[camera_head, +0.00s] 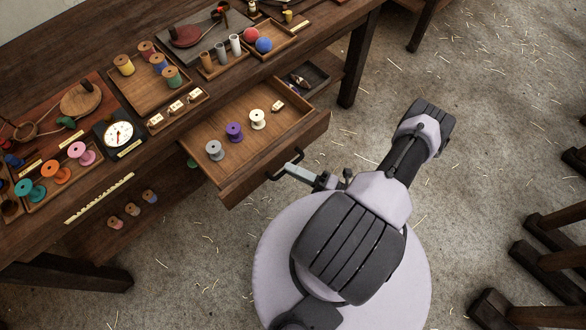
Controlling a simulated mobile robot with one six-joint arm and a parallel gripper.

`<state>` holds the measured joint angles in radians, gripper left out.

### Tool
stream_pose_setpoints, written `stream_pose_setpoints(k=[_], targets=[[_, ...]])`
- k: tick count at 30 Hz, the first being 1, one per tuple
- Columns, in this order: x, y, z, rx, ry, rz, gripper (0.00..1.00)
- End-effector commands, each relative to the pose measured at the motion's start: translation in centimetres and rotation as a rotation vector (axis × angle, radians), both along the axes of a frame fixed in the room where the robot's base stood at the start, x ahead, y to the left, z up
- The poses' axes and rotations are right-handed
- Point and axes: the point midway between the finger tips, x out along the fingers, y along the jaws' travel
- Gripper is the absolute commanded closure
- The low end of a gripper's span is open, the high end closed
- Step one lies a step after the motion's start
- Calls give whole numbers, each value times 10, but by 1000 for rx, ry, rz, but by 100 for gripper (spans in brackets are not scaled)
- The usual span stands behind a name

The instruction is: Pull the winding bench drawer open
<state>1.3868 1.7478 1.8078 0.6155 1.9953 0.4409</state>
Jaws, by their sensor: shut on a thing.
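The winding bench (98,195) runs along the left and top of the head view. Its drawer (233,187) stands pulled out toward the lower right, with its inside showing. Grey, purple and cream spools and a small labelled piece lie in the drawer. A dark bar handle (278,173) is on the drawer front. My gripper (291,168) is at this handle, shut on it. The fingertips are small in this view and partly merge with the handle.
A smaller dark drawer or tray (306,80) shows right of the open drawer. Spools, a dial gauge (118,133) and trays crowd the bench top. Dark wooden legs or beams (545,255) lie at the right edge. The straw-littered floor (490,120) between is clear.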

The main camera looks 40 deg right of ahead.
Motion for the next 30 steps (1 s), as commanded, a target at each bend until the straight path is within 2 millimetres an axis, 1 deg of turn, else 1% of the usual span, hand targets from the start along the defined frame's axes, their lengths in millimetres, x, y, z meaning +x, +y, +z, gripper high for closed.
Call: stream_pose_setpoints(k=[1,4,17,20,23,26,30], targets=[[0,0,0,0,0,0,86],[0,0,0,0,0,0,66],[0,0,0,0,0,0,66],[-5,-3,-1,0,-1,-2,66],[-22,-12,-3,-2,-1,-6,66],[-50,-25,-8,-4,-1,-10,66],[-93,-45,-17,-5,-1,-9,66]])
